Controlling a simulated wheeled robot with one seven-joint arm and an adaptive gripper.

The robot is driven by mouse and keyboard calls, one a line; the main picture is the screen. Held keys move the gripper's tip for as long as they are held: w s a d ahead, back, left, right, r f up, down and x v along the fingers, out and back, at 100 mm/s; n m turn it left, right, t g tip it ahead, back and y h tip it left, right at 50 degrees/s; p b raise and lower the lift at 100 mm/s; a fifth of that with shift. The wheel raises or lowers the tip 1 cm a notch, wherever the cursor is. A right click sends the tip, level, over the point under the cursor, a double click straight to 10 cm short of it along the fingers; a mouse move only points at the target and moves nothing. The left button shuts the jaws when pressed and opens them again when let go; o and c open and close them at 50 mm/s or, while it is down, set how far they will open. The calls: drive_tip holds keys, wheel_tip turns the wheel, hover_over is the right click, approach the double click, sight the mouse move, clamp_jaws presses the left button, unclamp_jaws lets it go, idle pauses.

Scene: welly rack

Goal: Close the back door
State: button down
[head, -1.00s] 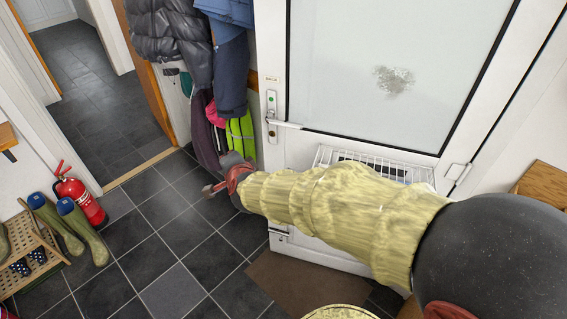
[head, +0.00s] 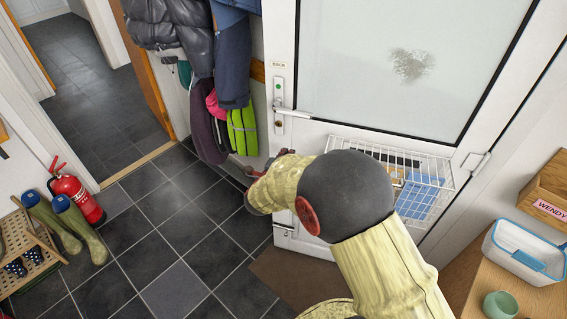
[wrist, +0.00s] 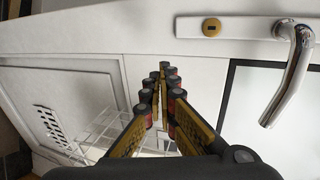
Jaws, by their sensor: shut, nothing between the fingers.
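The back door (head: 310,110) is white with a large frosted glass pane. Its lever handle (head: 292,113) sits on a tall plate at the door's left side, under a small label. I cannot tell how far the door stands ajar. My gripper (head: 268,165) is at the door's left side, below the handle, partly hidden by my arm. In the wrist view its fingers (wrist: 164,90) are shut and empty, pointing at the white door face. The chrome handle (wrist: 292,75) is at the right there, apart from the fingers. Contact with the door cannot be told.
A wire basket (head: 440,165) hangs on the door. Coats (head: 235,60) hang at its left. A fire extinguisher (head: 78,195), boots (head: 72,225) and a rack (head: 22,245) stand at left. A lunchbox (head: 530,250) and green cup (head: 500,304) are at right. Tiled floor is clear between.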

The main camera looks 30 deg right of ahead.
sight(295, 140)
drive_tip(key=x, duration=0.1)
drive_tip(key=b+x, duration=0.1)
drive_tip(key=x, duration=0.3)
drive_tip(key=shift+w+d+r, duration=0.15)
drive_tip(key=shift+d+r, duration=0.1)
drive_tip(key=shift+w+d+r, duration=0.1)
drive_tip(key=shift+w+d, duration=0.2)
drive_tip(key=shift+w, duration=0.05)
drive_tip(key=shift+d, duration=0.1)
